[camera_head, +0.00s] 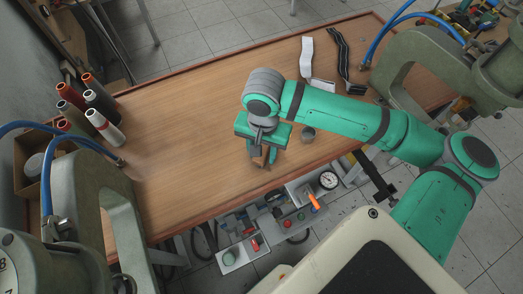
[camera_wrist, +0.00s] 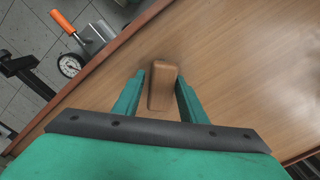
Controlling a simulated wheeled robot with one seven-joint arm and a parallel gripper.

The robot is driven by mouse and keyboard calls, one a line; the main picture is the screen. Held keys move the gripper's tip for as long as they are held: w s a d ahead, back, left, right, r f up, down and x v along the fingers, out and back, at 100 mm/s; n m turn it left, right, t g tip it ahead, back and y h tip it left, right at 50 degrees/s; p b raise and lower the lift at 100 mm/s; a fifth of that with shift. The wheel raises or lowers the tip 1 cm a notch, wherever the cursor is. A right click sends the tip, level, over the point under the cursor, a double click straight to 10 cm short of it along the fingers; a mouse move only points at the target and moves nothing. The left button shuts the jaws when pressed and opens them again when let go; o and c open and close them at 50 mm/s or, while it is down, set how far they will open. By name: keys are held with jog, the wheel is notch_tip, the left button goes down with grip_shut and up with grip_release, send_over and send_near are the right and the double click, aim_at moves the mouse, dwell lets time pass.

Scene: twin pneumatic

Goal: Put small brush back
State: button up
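A small brown wooden brush (camera_wrist: 162,88) shows in the wrist view between the two green fingers of my gripper (camera_wrist: 161,80). In the wrist view a narrow strip of table shows on each side of the brush, so the fingers look open around it. In the head view my gripper (camera_head: 262,150) points down over the wooden table (camera_head: 205,100), near its front edge. The brush (camera_head: 261,159) is partly hidden there by the fingers. Its bristles cannot be made out.
Several thread spools (camera_head: 90,105) stand at the table's left. Straps (camera_head: 342,60) lie at the back right. Machines (camera_head: 430,70) flank the table. Trays with tools and a dial gauge (camera_head: 328,180) sit below the front edge. The table's middle is clear.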

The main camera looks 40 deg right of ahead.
jog(key=shift+o, duration=0.3)
jog(key=shift+w, duration=0.1)
jog(key=shift+r, duration=0.2)
notch_tip(320, 180, up, 12)
jog(key=shift+f, duration=0.1)
dwell(0.7)
